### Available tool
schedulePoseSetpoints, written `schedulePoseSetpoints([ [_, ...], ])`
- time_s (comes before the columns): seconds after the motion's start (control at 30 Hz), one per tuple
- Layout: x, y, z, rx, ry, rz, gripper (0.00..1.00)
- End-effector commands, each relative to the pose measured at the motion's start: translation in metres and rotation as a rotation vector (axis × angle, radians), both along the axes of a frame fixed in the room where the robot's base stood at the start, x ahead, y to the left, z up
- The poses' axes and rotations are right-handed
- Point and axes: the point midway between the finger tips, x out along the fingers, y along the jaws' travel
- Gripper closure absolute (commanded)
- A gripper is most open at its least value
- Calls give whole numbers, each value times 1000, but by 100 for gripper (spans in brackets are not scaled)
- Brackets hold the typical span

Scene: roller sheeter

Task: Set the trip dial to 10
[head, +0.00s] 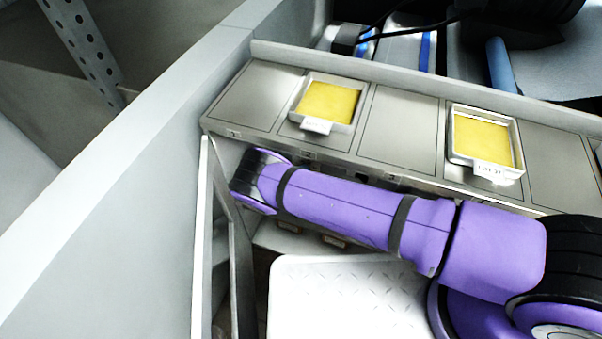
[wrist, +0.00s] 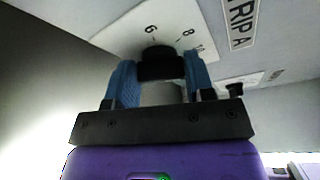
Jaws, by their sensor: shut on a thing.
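In the wrist view, a white dial plate (wrist: 125,33) carries the numbers 6 and 8, with part of a further number at its right edge. A dark round knob (wrist: 160,52) sits at the plate. My gripper (wrist: 160,78) has its blue fingers on either side of the knob and is shut on it. A sign reading "TRIP A" (wrist: 242,20), cut off at the frame edge, is to the right. I cannot make out the knob's pointer or its setting. In the head view, the knob and my gripper are hidden below the counter edge.
A second plate with a dark knob (wrist: 235,90) is to the right in the wrist view. In the head view, yellow-filled trays (head: 327,103) (head: 483,143) sit on the metal counter (head: 398,122). A white textured plate (head: 335,298) lies below my arm.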

Motion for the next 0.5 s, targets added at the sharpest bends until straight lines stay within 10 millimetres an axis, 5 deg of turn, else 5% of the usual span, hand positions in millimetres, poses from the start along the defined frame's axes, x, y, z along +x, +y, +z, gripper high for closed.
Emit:
schedulePoseSetpoints([
  [0.1, 0, 1, 0, 1, -1, 2, 75],
  [0.13, 0, 1, 0, 1, -1, 2, 49],
  [0.23, 0, 1, 0, 2, -1, 1, 26],
  [0.5, 0, 1, 0, 1, 0, 1, 26],
])
